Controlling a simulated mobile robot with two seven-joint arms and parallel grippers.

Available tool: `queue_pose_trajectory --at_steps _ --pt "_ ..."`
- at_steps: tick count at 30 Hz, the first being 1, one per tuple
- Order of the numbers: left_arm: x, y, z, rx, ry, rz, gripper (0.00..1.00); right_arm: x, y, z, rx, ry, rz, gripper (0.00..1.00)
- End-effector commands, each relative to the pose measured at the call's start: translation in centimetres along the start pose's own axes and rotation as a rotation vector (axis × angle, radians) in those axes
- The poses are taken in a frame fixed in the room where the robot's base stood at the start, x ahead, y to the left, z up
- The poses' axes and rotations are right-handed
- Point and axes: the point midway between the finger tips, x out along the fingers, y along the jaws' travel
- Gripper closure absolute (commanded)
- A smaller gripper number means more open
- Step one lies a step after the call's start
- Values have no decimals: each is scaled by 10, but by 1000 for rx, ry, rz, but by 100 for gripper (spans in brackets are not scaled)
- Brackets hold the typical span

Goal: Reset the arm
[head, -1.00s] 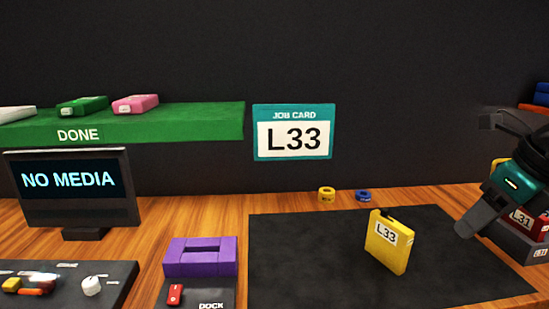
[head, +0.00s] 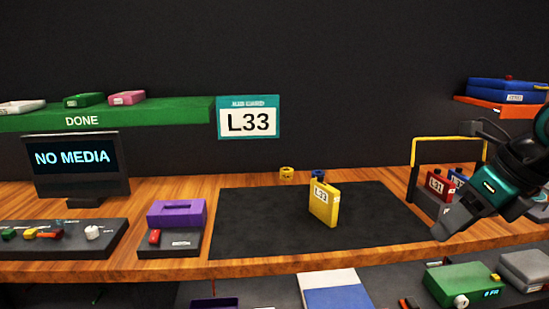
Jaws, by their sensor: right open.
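My right gripper (head: 446,228) comes in from the right edge of the head view. It is open and empty, in front of the crate with the yellow handle. A yellow cartridge labelled L33 (head: 324,204) stands upright on the black mat (head: 260,222), to the left of the gripper and apart from it. The teal job card (head: 248,118) on the back wall reads L33. My left gripper is not in view.
The yellow-handled crate (head: 413,186) holds red and blue cartridges. A purple dock (head: 177,213), a trackball panel (head: 60,243) and a NO MEDIA monitor (head: 76,166) stand left. A lower shelf holds a green box (head: 463,286). The mat's right part is clear.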

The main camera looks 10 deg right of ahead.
Motion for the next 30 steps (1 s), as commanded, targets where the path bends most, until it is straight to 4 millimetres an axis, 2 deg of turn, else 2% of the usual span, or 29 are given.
queue_pose_trajectory --at_steps 1,3,8,12,15,19,23,26,30 --pt "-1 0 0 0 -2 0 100 19 16 0 25 -15 105 47" --pt "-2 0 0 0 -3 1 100 37 36 4 67 -50 235 47" --pt "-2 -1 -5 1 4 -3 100 72 84 14 232 -142 557 47" --pt "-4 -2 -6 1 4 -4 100 97 119 25 500 -244 862 47" --pt "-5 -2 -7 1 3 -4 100 114 130 31 767 -322 1048 47" --pt "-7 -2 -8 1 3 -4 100 144 126 28 1174 -404 1210 47" --pt "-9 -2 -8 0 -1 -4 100 188 113 4 1638 -456 1266 47" --pt "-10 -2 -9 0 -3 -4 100 230 108 -32 2016 -461 1233 47" --pt "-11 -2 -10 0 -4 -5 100 284 121 -98 2511 -409 1086 47"
